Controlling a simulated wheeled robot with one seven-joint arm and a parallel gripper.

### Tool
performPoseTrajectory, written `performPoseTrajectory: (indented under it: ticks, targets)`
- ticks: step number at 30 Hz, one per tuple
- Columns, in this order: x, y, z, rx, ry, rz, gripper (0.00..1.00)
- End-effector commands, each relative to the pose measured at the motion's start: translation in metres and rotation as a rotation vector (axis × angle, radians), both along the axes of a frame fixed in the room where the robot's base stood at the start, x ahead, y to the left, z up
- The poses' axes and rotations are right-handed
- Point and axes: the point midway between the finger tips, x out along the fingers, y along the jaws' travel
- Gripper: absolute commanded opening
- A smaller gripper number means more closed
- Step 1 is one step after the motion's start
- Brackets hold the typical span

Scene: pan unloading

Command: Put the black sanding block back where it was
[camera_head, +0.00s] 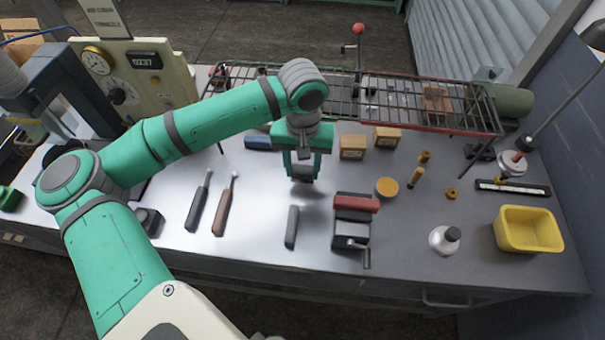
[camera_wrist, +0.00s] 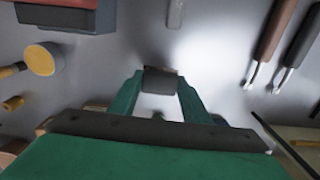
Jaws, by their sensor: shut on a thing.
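My gripper (camera_head: 302,174) is over the middle of the grey workbench (camera_head: 262,245), pointing down. It is shut on the black sanding block (camera_head: 301,172), which shows as a dark piece between the fingertips. In the wrist view the black sanding block (camera_wrist: 160,80) spans the gap between the green fingers of my gripper (camera_wrist: 160,92). The block appears to be above the bench top, but its exact height is hard to tell.
A grey bar (camera_head: 291,226) and a red-topped vise (camera_head: 352,222) stand nearer the front. Two handled tools (camera_head: 199,204) lie left. A blue block (camera_head: 258,142), wooden blocks (camera_head: 352,147) and a wire rack (camera_head: 400,103) are behind. Bare bench lies just in front of my gripper.

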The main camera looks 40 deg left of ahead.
Motion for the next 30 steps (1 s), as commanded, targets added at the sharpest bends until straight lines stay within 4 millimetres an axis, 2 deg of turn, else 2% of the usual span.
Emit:
performPoseTrajectory:
  ticks: [7,18,19,21,30]
  targets:
    - [0.000,0.000,-0.031,-0.003,0.001,0.002,0.19]
    - [0.000,0.000,-0.034,-0.001,0.001,0.001,0.19]
    - [0.000,0.000,-0.035,-0.001,0.001,0.001,0.45]
    - [0.000,0.000,-0.035,-0.001,0.001,0.001,0.62]
    - [0.000,0.000,-0.034,-0.001,0.000,0.001,0.62]
